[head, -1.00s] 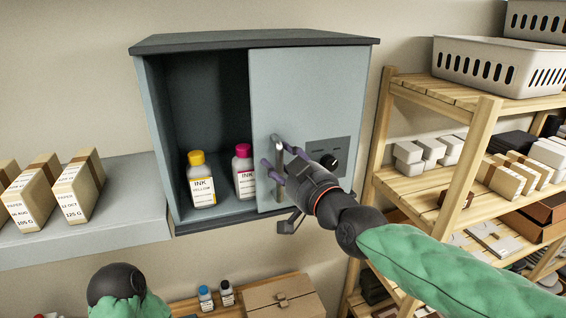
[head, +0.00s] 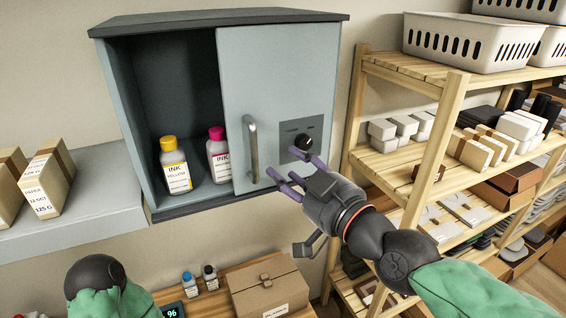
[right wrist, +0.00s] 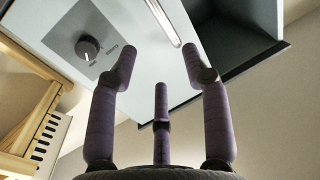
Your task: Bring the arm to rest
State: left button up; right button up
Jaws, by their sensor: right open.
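My right gripper (head: 287,172) is open and empty in front of the lower right part of the cabinet door (head: 285,85). In the right wrist view its three purple fingers (right wrist: 160,75) are spread, with nothing between them. The door's metal handle (head: 252,148) stands clear, to the left of the fingers; it also shows in the right wrist view (right wrist: 163,20). The sliding door covers the cabinet's right part. The left part is open, with a yellow-capped ink bottle (head: 175,168) and a magenta-capped one (head: 218,156) inside. My left gripper is not in view; only part of that arm shows.
A wooden shelf rack (head: 445,130) with boxes and white baskets (head: 465,40) stands close on the right. A grey wall shelf (head: 95,215) holds paper boxes on the left. Below are a cardboard box (head: 265,290) and two small bottles (head: 198,280).

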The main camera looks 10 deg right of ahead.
dwell(0.3)
jog(key=w+f+m+g+h+b, duration=0.1)
jog(key=w+f+g+h+b, duration=0.3)
jog(key=f, duration=1.3)
jog(key=w+d+f+m+g+y+b, duration=0.1)
jog(key=f+b, duration=0.4)
jog(key=f, duration=1.2)
jog(key=w+f+m+g+h+b, duration=0.25)
jog(key=f+b, duration=0.25)
jog(key=f, duration=1.2)
jog(key=s+f+m+g+b, duration=0.1)
jog(key=s+f+b, duration=0.3)
jog(key=f, duration=1.1)
jog(key=s+d+f+m+g+b, duration=0.1)
jog(key=s+f+g+b, duration=0.3)
jog(key=s+f, duration=0.7)
jog(key=s+d+f+m+g+b, duration=0.1)
jog(key=s+f+g+b, duration=0.2)
jog(key=f, duration=1.6)
jog(key=s+b, duration=0.2)
jog(key=s, duration=0.2)
jog(key=shift+s+d+f+m+y, duration=0.2)
jog(key=shift+f+m+y, duration=0.15)
jog(key=shift+f, duration=0.05)
